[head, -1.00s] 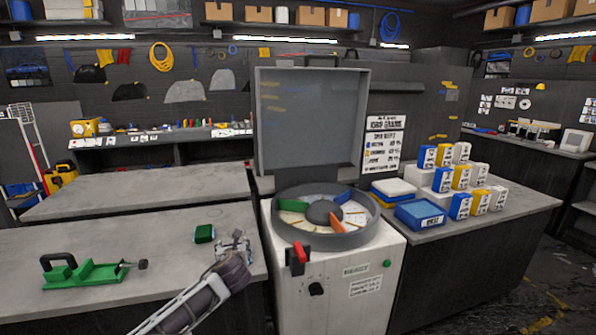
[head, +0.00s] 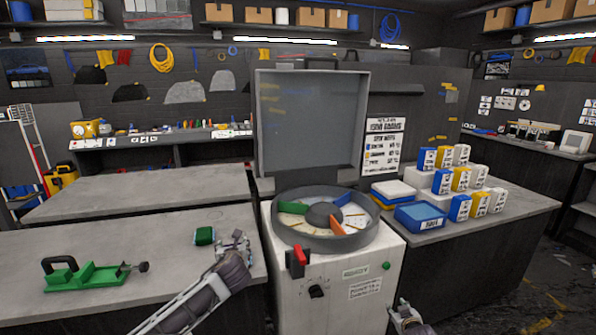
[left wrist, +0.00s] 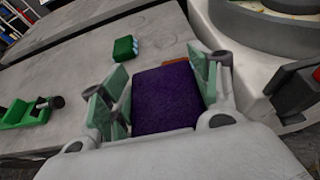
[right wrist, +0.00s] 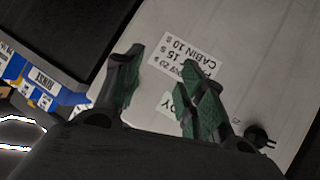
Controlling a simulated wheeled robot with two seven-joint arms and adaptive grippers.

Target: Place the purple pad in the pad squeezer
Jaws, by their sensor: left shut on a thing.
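The purple pad (left wrist: 165,98) is between the two fingers of my left gripper (left wrist: 163,90) in the left wrist view, which is shut on it. In the head view this gripper (head: 235,243) is over the right end of the near grey bench; the pad is not clear there. A green clamp-like device (head: 88,275) with a black handle and a rod lies on the bench's left part, and it looks like the pad squeezer. It shows partly in the left wrist view (left wrist: 18,113). My right gripper (right wrist: 160,90) is open and empty in front of the white machine.
A small green block (head: 204,236) lies on the near bench (head: 150,240) between squeezer and left gripper. The white machine (head: 335,285) with a round divided drum (head: 285,230) stands right of the bench. A blue tray (head: 420,214) and several small boxes are farther right. The bench's middle is clear.

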